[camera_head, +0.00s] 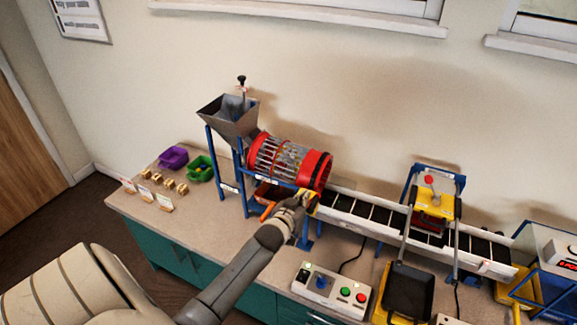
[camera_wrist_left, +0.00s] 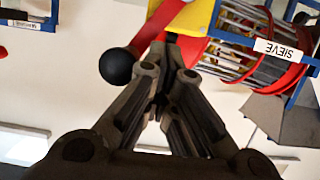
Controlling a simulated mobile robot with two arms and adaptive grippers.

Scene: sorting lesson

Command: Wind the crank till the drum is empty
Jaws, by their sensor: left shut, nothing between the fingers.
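The barred drum (camera_head: 290,158) with red end rings sits tilted on a blue frame, its right end lower. It also shows in the left wrist view (camera_wrist_left: 250,45), beside an upside-down SIEVE label (camera_wrist_left: 278,50). Coloured bits show between its bars, but I cannot tell what is inside. A black ball knob (camera_wrist_left: 116,66), apparently the crank's, stands left of my fingertips in the wrist view, outside them. My left gripper (camera_head: 307,199) is shut and empty at the drum's lower right end, close to a yellow part (camera_wrist_left: 196,17). It hides the crank in the head view.
A grey hopper (camera_head: 230,118) stands above the drum's left end. A conveyor (camera_head: 375,213) runs right beneath a yellow press-like unit (camera_head: 434,205). A control box (camera_head: 330,290) with buttons stands in front. Purple (camera_head: 173,157) and green (camera_head: 199,170) bins and small blocks lie left.

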